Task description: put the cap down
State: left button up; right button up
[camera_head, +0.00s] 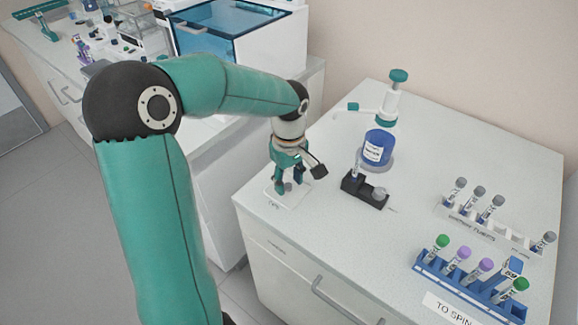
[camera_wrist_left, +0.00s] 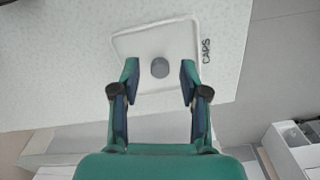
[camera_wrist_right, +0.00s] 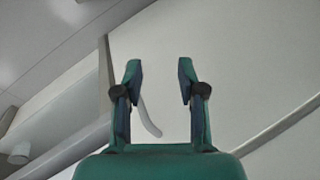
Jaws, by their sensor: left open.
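A small grey cap (camera_wrist_left: 160,68) lies on the white square tray (camera_wrist_left: 184,30) marked "CAPS" in the left wrist view. My left gripper (camera_wrist_left: 160,78) is open, with one finger on each side of the cap and a gap to both. In the head view the left gripper (camera_head: 290,190) points down over the tray (camera_head: 283,201) near the bench's front left corner, and hides the cap there. My right gripper (camera_wrist_right: 157,68) shows only in the right wrist view; it is open and empty, facing pale cabinet surfaces.
A black holder (camera_head: 365,192) stands just right of the left gripper. Behind it is a blue-labelled bottle (camera_head: 377,148) with a dispenser pump. A blue rack (camera_head: 459,283) of capped tubes and a white rack (camera_head: 480,232) of grey-capped tubes are at the right.

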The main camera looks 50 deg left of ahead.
aim_at(288, 186)
pick_arm(q)
notch_tip(288, 186, up, 12)
dwell(0.5)
jog(key=shift+s, duration=0.1)
